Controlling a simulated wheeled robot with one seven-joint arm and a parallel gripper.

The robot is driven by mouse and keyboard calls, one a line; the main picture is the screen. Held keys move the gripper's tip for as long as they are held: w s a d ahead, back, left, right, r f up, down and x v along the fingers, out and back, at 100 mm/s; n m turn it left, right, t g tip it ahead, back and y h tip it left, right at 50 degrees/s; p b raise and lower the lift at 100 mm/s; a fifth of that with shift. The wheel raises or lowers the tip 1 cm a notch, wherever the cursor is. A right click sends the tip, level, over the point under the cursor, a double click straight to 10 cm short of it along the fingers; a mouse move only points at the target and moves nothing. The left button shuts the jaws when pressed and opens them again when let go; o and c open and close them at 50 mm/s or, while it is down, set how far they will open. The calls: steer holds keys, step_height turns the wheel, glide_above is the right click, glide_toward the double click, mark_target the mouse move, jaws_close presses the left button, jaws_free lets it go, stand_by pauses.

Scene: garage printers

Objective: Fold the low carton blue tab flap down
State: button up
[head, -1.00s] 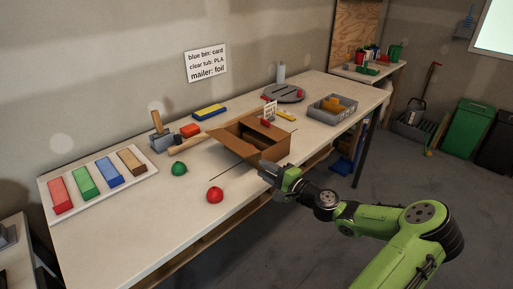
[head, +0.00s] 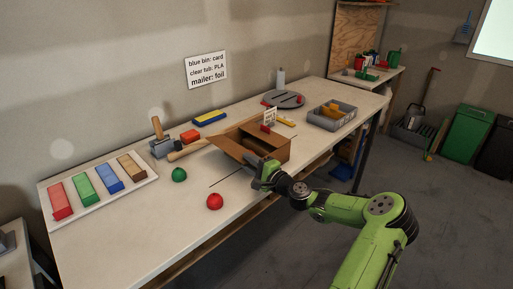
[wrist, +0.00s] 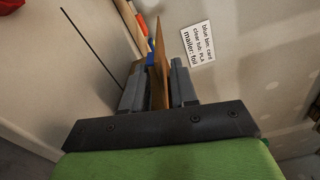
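The low open carton (head: 270,152) is brown cardboard and sits near the front edge of the workbench. One flap (head: 226,145) sticks out toward the left and another stands near the back. No blue tab is clearly visible on the carton in the head view. My gripper (head: 258,168) is at the carton's front left side and hides part of it. In the wrist view, my gripper (wrist: 160,85) has its fingers apart. A thin brown cardboard panel (wrist: 158,62) shows edge-on between them. I cannot tell whether either finger touches it.
A red ball (head: 215,202) and a green ball (head: 179,174) lie left of the carton. A grey bin (head: 331,118) stands to the right, and a tray of coloured blocks (head: 146,183) to the left.

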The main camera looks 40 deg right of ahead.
steer(key=shift+c, duration=0.4)
jaws_close()
steer(key=m+p, duration=0.1)
steer(key=p, duration=0.1)
steer(key=r+m+p, duration=0.1)
steer(key=m+p, duration=0.1)
steer(key=p, duration=0.1)
steer(key=r+m+p, duration=0.1)
steer(key=p, duration=0.1)
steer(key=shift+d+p, duration=0.3)
steer(key=shift+d, duration=0.1)
